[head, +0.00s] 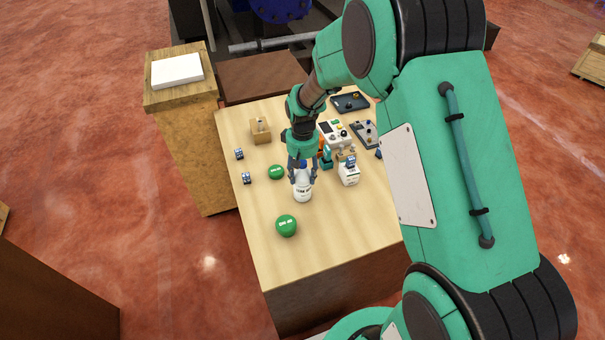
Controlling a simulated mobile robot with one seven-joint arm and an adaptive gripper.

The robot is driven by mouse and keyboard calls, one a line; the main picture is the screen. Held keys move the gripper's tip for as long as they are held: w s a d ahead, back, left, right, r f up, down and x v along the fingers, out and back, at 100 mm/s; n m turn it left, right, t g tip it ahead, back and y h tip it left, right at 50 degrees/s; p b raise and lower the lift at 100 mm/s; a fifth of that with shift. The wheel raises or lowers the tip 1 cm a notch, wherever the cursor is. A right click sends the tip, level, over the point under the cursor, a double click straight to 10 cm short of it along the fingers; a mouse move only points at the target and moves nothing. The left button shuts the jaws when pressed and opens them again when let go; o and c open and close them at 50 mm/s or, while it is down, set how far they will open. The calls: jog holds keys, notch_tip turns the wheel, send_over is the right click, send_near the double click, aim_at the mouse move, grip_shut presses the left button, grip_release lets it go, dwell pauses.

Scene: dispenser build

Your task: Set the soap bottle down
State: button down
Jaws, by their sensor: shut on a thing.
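The soap bottle (302,190) is white with dark lettering and a blue top. It is upright over the near-middle part of the light wooden table (325,248). My gripper (302,176) reaches down from above and is shut on the bottle's upper part, with a finger on each side. From this angle I cannot tell whether the bottle's base touches the table top. The gripper hides part of the bottle's top.
Green round things stand left of the bottle (276,172) and in front of it (287,226). A wooden block (260,131), small items and a dark tray (350,102) lie farther back.

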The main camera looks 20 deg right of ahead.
jog(key=shift+f, duration=0.1)
jog(key=c, duration=0.8)
grip_release()
notch_tip(320, 180, up, 12)
jog(key=shift+r, duration=0.15)
dwell(0.4)
